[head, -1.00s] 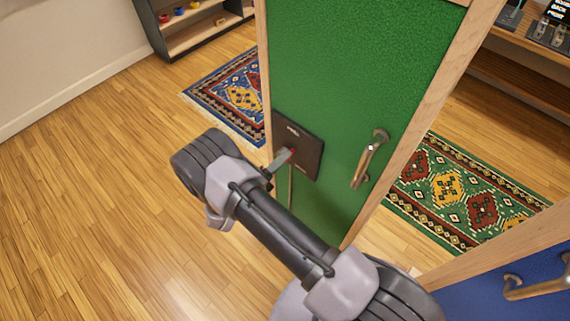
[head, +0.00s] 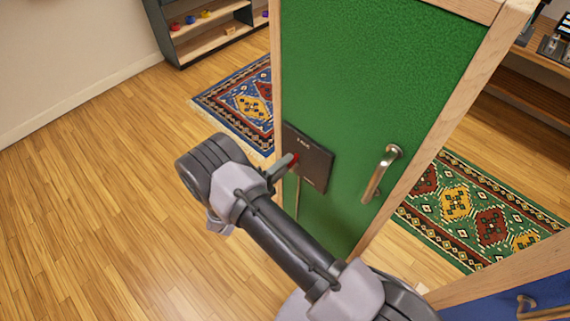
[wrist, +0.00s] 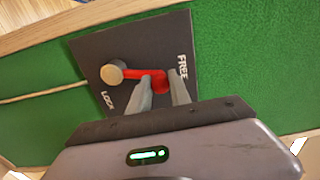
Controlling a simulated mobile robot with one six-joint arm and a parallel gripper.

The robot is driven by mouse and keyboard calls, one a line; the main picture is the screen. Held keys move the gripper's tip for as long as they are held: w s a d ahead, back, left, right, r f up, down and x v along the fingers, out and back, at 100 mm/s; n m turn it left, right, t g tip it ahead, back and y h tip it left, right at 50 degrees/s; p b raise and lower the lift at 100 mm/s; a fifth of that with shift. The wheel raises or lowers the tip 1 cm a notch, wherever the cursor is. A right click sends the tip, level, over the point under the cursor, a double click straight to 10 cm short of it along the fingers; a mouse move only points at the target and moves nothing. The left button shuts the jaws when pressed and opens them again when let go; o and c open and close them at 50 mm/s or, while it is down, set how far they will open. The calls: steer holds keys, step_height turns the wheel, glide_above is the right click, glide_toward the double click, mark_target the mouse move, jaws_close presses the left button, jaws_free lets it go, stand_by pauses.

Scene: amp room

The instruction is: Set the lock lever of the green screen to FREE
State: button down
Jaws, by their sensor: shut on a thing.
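The green screen (head: 385,70) stands upright in a wooden frame in the head view. A dark lock plate (head: 318,165) is on it near its left edge. In the wrist view the plate (wrist: 120,45) carries the words FREE at the upper right and LOCK at the lower left. The red lock lever (wrist: 138,73) reaches from a round tan knob toward the right, its end just beside the word FREE. My gripper (wrist: 160,83) is shut on the red end of the lever, a finger on each side. My gripper (head: 286,164) hides most of the lever in the head view.
A metal handle (head: 381,174) sticks out of the screen right of the plate. A blue panel with another handle (head: 541,308) is at the lower right. Patterned rugs (head: 470,205) lie behind the screen. Open wooden floor (head: 80,220) is at the left.

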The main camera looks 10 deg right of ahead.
steer(key=c, duration=1.2)
jaws_free()
steer(key=p+v, duration=0.2)
steer(key=v, duration=1.5)
steer(key=shift+s+a+r, duration=0.1)
steer(key=shift+s+a, duration=0.05)
